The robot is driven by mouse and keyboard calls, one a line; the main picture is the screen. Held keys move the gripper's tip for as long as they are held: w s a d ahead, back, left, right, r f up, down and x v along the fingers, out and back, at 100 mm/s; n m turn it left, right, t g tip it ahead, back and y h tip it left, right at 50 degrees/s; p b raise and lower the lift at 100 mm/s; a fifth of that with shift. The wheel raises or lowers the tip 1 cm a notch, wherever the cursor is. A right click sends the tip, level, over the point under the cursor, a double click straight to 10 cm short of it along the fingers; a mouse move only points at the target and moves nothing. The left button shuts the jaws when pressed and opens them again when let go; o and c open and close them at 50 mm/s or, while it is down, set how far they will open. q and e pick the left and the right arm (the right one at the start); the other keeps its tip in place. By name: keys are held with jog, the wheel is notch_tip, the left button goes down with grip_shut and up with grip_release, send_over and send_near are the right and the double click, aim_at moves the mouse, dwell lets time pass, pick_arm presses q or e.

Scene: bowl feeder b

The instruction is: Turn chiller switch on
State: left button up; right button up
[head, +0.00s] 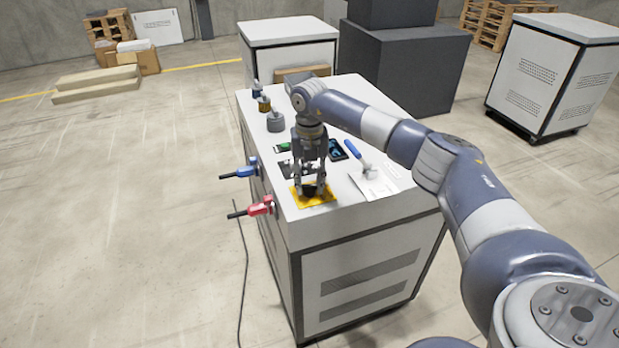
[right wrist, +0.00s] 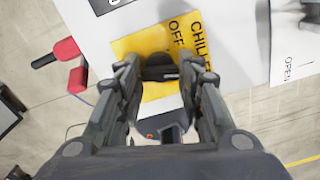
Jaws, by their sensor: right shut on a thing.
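The chiller switch is a black knob (right wrist: 160,72) on a yellow label plate (head: 322,201) near the front left corner of the white cabinet top. The plate also shows in the right wrist view (right wrist: 148,42), with the words "OFF" and part of "CHILLER" readable. My right gripper (head: 310,192) points down over the plate, shut on the knob with one finger on each side. The fingers hide part of the knob and plate, and I cannot make out its exact angle. My left gripper is not in view.
A red-handled valve (head: 252,208) and a blue-handled valve (head: 240,172) stick out from the cabinet's left side. A blue lever (head: 356,152), a dark display (head: 337,149) and a grey knob (head: 276,121) are on the top. The floor at left is mostly clear.

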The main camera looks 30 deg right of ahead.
aim_at(310, 185)
jog(key=m+p, duration=0.1)
jog(key=m, duration=0.4)
jog(key=shift+m, duration=0.4)
dwell(0.3)
jog(key=o, duration=1.1)
jog(key=shift+r, duration=0.2)
notch_tip(310, 185, up, 12)
jog(key=shift+f, duration=0.2)
